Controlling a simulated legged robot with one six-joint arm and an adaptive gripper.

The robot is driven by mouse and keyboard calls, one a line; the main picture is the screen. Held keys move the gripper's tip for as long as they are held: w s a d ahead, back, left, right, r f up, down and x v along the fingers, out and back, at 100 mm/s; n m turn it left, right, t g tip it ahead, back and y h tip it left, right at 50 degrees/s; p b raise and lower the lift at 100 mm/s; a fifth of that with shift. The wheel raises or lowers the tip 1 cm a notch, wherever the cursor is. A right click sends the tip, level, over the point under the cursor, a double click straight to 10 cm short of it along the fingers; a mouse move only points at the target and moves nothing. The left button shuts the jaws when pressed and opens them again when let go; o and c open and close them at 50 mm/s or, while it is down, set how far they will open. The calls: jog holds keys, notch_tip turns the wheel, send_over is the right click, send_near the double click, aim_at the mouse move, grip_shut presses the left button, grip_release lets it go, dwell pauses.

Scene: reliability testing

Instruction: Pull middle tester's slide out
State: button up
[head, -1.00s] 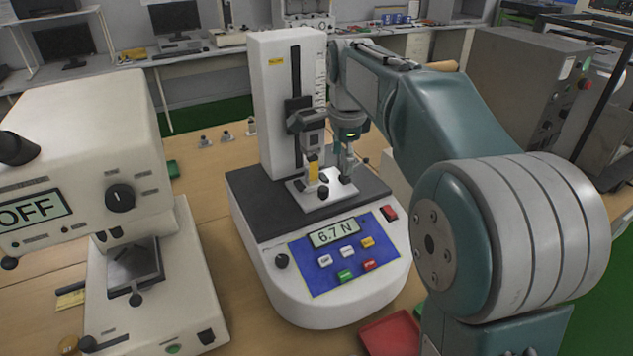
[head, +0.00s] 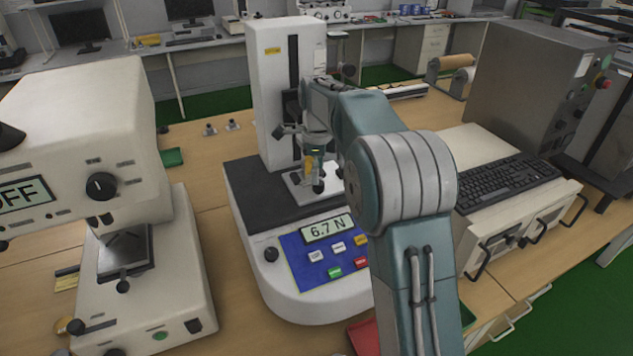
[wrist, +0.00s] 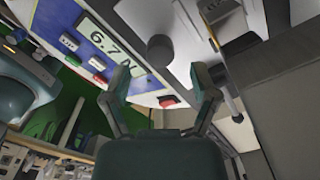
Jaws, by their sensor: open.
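The middle tester (head: 345,295) is a white machine with a tall column, a dark deck and a blue panel reading 6.7 N. Its slide (head: 300,190), a pale metal plate with dark knobs, sits on the deck at the column's foot, partly hidden by my arm. My gripper (wrist: 165,88) is open and empty in the wrist view. A dark round knob (wrist: 160,48) shows beyond and between its fingers, apart from them, with the tilted display (wrist: 108,42) to the left. In the head view my arm reaches over the tester's right side, and my fingertips are hard to make out there.
A white tester (head: 85,120) with an OFF display stands at left. A grey cabinet (head: 535,90) and a black keyboard (head: 508,185) are at right. A red tray (head: 362,338) lies at the front, partly behind my arm. Small metal parts (head: 220,128) stand on the table behind.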

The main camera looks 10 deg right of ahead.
aim_at(321, 182)
jog(key=f, duration=0.2)
jog(key=shift+d+f, duration=0.3)
jog(key=shift+d, duration=0.05)
jog(key=shift+f, duration=0.3)
jog(key=shift+a+f, duration=0.15)
jog(key=shift+f, duration=0.05)
jog(key=shift+a, duration=0.25)
jog(key=shift+c, duration=0.3)
jog(key=shift+d, duration=0.15)
grip_shut()
